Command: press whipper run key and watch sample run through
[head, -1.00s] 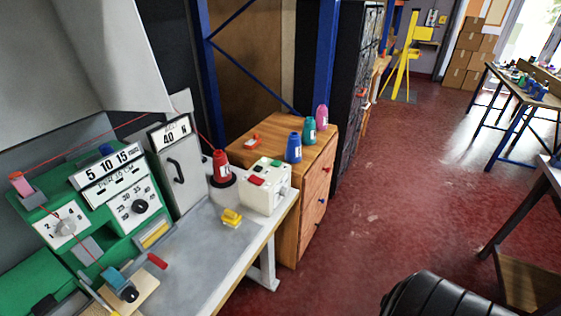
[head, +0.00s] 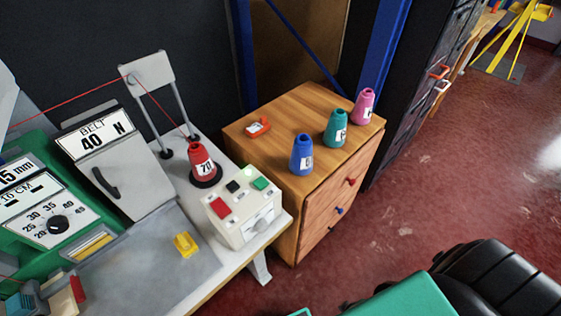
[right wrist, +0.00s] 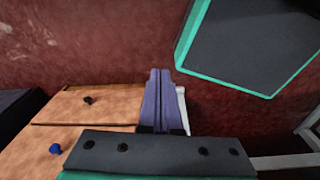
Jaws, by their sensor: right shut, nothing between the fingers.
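The white control box (head: 238,224) stands at the bench's right end, with a red key (head: 221,206), a black key (head: 233,186) and a green key (head: 261,184) on top and a dial on its front. The green machine (head: 85,236) is at the left, partly cut off. A red thread runs from it over a grey guide stand (head: 150,72) and down towards the red cone (head: 201,160) behind the box. My right gripper (right wrist: 160,72) shows in the right wrist view, fingers together and empty, over the red floor beside the cabinet. My left gripper is out of view.
A wooden drawer cabinet (head: 350,190) stands right of the bench, carrying blue, teal and pink cones and a small red item. A yellow piece (head: 185,244) lies on the bench (head: 145,268). The red floor (head: 430,190) on the right is open.

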